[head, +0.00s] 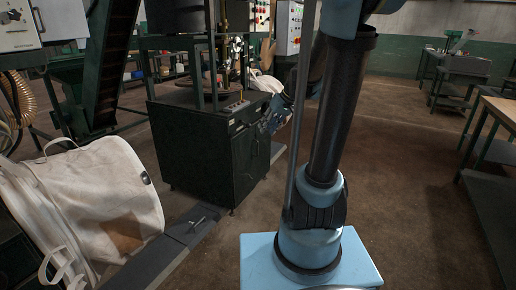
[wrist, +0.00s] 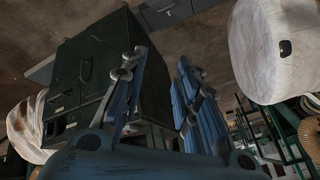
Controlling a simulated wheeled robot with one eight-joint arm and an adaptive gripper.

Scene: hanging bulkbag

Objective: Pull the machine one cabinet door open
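The machine one cabinet is taken to be the dark green cabinet (head: 190,150) under the machine in the head view; its door side faces right and is seen at a steep angle. In the wrist view the cabinet (wrist: 75,60) fills the upper left, with a dark bar handle (wrist: 86,68) on its front. No open door gap is visible. My gripper (head: 272,117) is beside the upper right of the cabinet in the head view. In the wrist view my gripper (wrist: 158,78) has its two blue fingers spread, with nothing seen between them. Contact with the cabinet cannot be told.
A white bulk bag (head: 95,200) hangs at the left, and it also shows in the wrist view (wrist: 265,50). A grey floor beam (head: 180,240) runs past the cabinet's base. Workbenches (head: 490,125) stand at the right. The brown floor (head: 410,180) between is clear.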

